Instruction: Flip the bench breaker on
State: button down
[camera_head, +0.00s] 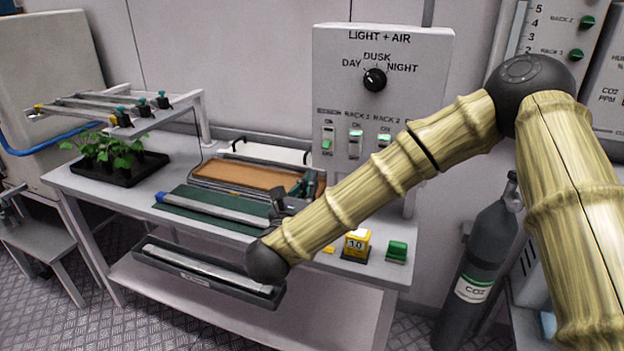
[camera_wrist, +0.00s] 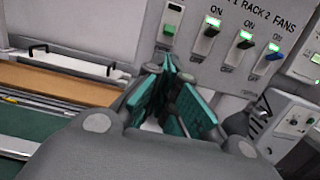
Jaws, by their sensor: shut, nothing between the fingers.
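The bench breaker (camera_wrist: 169,30) is the leftmost switch in the row on the grey LIGHT + AIR panel (camera_head: 430,55). The rack 1 (camera_wrist: 211,27), rack 2 (camera_wrist: 246,41) and fans (camera_wrist: 273,52) switches have bright green lit windows. My gripper (camera_wrist: 174,78), with teal finger pads, is shut and empty, below and apart from the bench breaker. In the head view my gripper (camera_head: 300,190) is above the bench, partly behind my arm.
A dial (camera_head: 375,79) sits above the switches. The bench holds a brown tray (camera_head: 240,174), a green mat (camera_head: 190,217), a yellow block (camera_head: 356,245) and a green block (camera_head: 397,251). A plant tray (camera_head: 115,175) stands left; a CO2 cylinder (camera_head: 478,265) stands right.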

aim_at(326, 155)
jog(key=shift+p+x, duration=1.5)
jog(key=shift+x, duration=3.1)
jog(key=shift+d, duration=0.1)
jog(key=shift+f, duration=0.1)
